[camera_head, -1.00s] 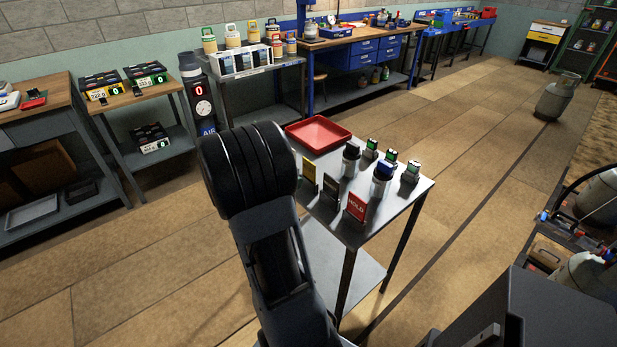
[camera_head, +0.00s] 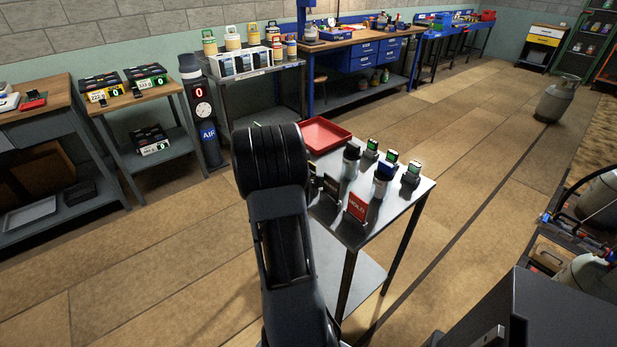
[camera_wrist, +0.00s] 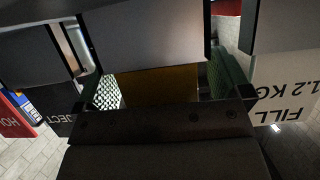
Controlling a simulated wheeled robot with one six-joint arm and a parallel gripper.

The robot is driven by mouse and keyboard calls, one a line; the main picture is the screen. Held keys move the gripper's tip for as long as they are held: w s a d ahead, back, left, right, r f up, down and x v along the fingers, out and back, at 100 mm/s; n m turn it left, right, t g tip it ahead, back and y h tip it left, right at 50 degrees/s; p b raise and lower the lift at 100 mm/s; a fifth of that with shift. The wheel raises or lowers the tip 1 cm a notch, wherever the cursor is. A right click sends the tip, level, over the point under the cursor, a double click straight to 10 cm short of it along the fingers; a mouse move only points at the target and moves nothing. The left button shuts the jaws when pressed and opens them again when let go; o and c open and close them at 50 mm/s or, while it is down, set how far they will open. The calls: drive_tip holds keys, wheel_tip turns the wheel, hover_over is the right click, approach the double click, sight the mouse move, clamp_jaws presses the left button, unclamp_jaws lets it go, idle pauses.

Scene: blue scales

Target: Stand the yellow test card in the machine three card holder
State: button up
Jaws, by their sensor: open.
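The yellow test card (camera_wrist: 158,86) shows in the wrist view as a dark yellow patch between the two green textured pads of my gripper (camera_wrist: 165,85). The jaws are apart, one on either side of the card, and I see no clear contact. In the head view my arm hides the card and the fingertips. A red HOLD card (camera_head: 357,206) stands near the front edge of the grey table (camera_head: 345,234), with a black card (camera_head: 331,187) left of it. I cannot tell which holder belongs to machine three.
A red tray (camera_head: 325,133) lies at the table's back. In the wrist view a white FILL 1.2 KG sign (camera_wrist: 287,100) is close on the right.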

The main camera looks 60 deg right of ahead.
drive_tip(key=shift+d, duration=0.15)
drive_tip(key=shift+c, duration=0.4)
drive_tip(key=c, duration=1)
